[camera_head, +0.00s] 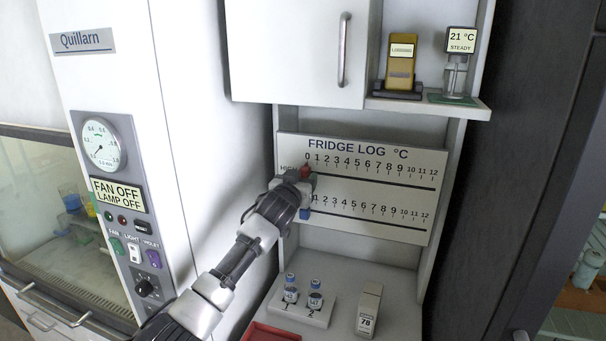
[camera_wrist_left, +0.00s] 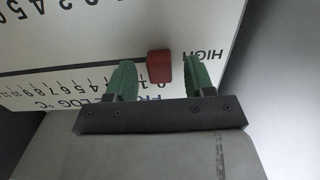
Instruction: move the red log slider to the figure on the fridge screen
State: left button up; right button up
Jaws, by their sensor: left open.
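The red log slider (camera_head: 305,169) sits on the upper track of the white FRIDGE LOG board (camera_head: 375,150), under the 0 at its left end. In the left wrist view the red slider (camera_wrist_left: 159,66) is between my two green fingertips, with gaps on both sides. My left gripper (camera_head: 304,184) is open in front of the board and partly hides the slider; its fingers also show in the left wrist view (camera_wrist_left: 160,78). A small display (camera_head: 461,41) on the shelf reads 21 °C STEADY; I cannot tell whether it is the fridge screen. My right gripper is not in view.
A blue slider (camera_head: 305,214) sits at the left of the lower track, just below my gripper. A yellow device (camera_head: 401,62) stands on the shelf. Below the board are capped bottles in a white rack (camera_head: 316,317), a block marked 78 (camera_head: 369,312) and a red tray (camera_head: 268,333).

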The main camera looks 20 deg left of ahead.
pick_arm(q)
jog(key=shift+w, duration=0.7)
jog(key=shift+c, duration=0.4)
jog(key=shift+d, duration=0.1)
grip_shut()
